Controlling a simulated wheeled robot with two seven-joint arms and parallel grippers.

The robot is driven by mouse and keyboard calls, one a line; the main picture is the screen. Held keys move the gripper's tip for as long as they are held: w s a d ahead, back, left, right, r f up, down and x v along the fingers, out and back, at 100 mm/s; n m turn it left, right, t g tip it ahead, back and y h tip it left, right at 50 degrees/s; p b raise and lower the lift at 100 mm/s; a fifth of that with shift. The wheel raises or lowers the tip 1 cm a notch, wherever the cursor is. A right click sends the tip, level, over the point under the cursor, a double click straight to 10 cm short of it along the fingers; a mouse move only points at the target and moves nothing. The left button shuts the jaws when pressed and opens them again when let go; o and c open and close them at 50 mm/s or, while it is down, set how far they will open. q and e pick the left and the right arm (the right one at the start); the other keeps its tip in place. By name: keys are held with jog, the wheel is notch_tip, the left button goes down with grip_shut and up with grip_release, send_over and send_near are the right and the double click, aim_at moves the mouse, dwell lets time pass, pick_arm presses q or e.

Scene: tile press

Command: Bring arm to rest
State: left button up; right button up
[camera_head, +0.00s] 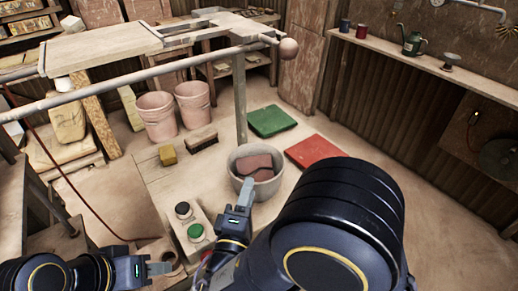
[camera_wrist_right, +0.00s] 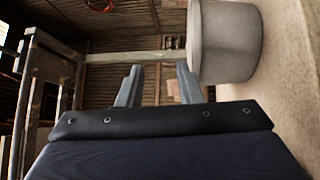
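My right gripper (camera_head: 243,196) is beside the near left side of a grey bucket (camera_head: 262,190) in the head view. In the right wrist view its two fingers (camera_wrist_right: 158,84) stand apart with nothing between them, and the bucket (camera_wrist_right: 225,45) is just to their right. I cannot tell whether the gripper touches the bucket. My left gripper (camera_head: 158,268) is low at the left, near the front edge of the bench and below the button box (camera_head: 190,229). Its fingers are small here, and I cannot tell how far apart they are.
The bucket holds reddish-brown pieces (camera_head: 254,164). A green mat (camera_head: 271,120) and a red mat (camera_head: 318,151) lie beyond it. A brush (camera_head: 201,141) and yellow sponge (camera_head: 167,155) lie on the bench. A long bar with a ball knob (camera_head: 288,48) crosses above.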

jog(key=s+d+f+m+g+h+p, duration=0.1)
jog(key=s+d+m+g+h, duration=0.2)
jog(key=d+g, duration=0.65)
jog(key=s+d+f+m+g+h, duration=0.15)
jog(key=d+m+g, duration=0.35)
jog(key=d, duration=1)
jog(key=s+d+f+m+g+y, duration=0.25)
jog(key=s+m+g+y, duration=0.2)
jog(key=s, duration=0.45)
jog(key=s+a+r+m+t+y+p, duration=0.1)
jog(key=s+a+r+m+t+y, duration=0.1)
jog(key=r+m+t+y, duration=0.3)
jog(key=a+y, duration=0.1)
jog(key=y, duration=0.1)
jog(key=shift+s+t+y, duration=0.3)
